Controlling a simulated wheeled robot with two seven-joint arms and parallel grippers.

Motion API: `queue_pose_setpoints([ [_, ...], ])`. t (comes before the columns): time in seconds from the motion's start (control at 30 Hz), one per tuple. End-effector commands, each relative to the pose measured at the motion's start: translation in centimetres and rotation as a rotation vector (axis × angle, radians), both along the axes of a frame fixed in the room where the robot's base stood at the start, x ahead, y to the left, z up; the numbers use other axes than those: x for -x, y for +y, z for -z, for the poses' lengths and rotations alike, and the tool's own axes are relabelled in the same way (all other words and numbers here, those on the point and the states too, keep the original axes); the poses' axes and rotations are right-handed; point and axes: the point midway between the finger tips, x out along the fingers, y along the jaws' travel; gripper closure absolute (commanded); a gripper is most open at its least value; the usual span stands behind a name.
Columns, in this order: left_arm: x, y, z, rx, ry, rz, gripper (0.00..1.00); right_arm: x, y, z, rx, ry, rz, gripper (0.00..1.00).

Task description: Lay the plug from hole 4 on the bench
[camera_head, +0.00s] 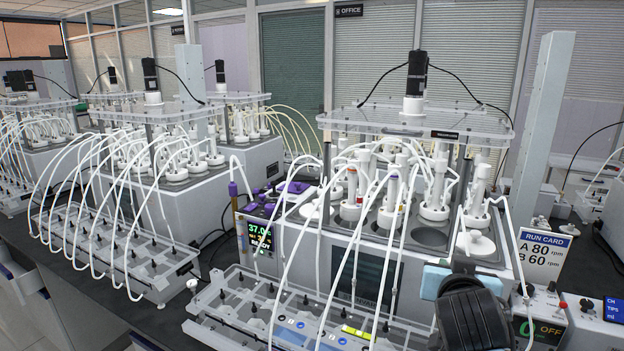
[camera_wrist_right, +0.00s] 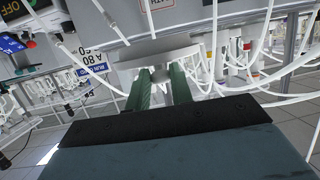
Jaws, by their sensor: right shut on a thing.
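My right gripper (camera_head: 462,272) is at the lower right of the head view, in front of the right-hand reactor; its fingertips are hidden there. In the right wrist view its two green fingers (camera_wrist_right: 164,84) are closed on a white plug (camera_wrist_right: 155,52) with a wide, flat-looking body at the fingertips. The picture does not show whether this plug is clear of its hole. In the head view a white disc-shaped piece (camera_head: 475,243) lies at the front right of the reactor top, just beyond the gripper. No hole numbers are readable. My left gripper is out of view.
The right-hand reactor (camera_head: 408,240) has white bottles and tubes under a clear top plate (camera_head: 416,122). Looping white tubes run to a clear rack (camera_head: 250,300) in front. A run card (camera_head: 543,254) and a small control box (camera_head: 540,325) stand at right. Dark bench (camera_head: 590,265) shows there.

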Motion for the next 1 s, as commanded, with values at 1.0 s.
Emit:
queue_pose_setpoints([
  [1.0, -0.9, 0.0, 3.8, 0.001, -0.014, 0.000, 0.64, 11.0, 4.9, 12.3, -0.003, -0.001, -0.361, 1.00],
])
